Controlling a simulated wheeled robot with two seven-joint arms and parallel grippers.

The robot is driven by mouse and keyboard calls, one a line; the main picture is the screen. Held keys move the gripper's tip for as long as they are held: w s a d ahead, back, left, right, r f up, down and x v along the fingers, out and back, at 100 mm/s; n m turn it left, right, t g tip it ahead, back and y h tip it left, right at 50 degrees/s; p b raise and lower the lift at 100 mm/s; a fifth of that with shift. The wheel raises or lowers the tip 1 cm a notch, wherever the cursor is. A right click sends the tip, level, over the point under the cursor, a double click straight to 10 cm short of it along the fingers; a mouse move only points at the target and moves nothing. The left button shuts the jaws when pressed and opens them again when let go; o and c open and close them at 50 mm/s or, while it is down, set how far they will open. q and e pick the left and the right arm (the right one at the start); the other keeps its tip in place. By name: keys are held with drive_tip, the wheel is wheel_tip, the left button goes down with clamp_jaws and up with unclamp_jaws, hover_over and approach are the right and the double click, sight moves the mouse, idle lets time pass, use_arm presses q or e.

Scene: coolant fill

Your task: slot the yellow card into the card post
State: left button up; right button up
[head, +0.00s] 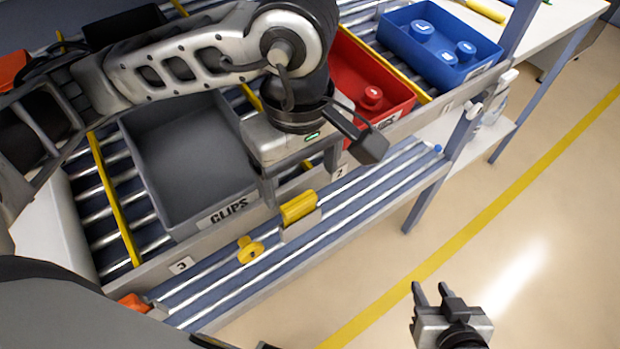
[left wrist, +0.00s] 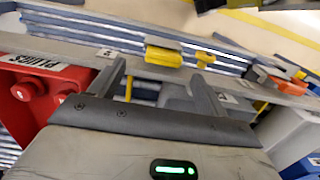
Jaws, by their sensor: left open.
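A yellow block-like piece, apparently the yellow card (head: 298,206), stands at a small grey holder (head: 301,227) on the front roller rail. It also shows in the left wrist view (left wrist: 163,56). I cannot tell for sure which part is the card post. A yellow piece with a round head (head: 249,250) is just left of the holder; it also shows in the left wrist view (left wrist: 204,58). My left gripper (head: 301,174) is open and empty, just behind and above the yellow card, apart from it. My right gripper (head: 432,290) is open and empty over the floor.
A grey CLIPS bin (head: 172,212) stands on the rollers beside my left gripper. A red bin (head: 390,97) and a blue bin (head: 478,68) are farther right. An orange piece (head: 133,302) is at the rail's left end.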

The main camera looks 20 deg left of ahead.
sight(299, 201)
use_arm(q)
drive_tip(key=f, duration=0.2)
drive_tip(key=f+p, duration=0.1)
drive_tip(key=f, duration=0.3)
drive_tip(key=shift+s+a+f, duration=0.15)
drive_tip(key=shift+s+f, duration=0.1)
drive_tip(key=shift+f, duration=0.1)
drive_tip(key=c, duration=1)
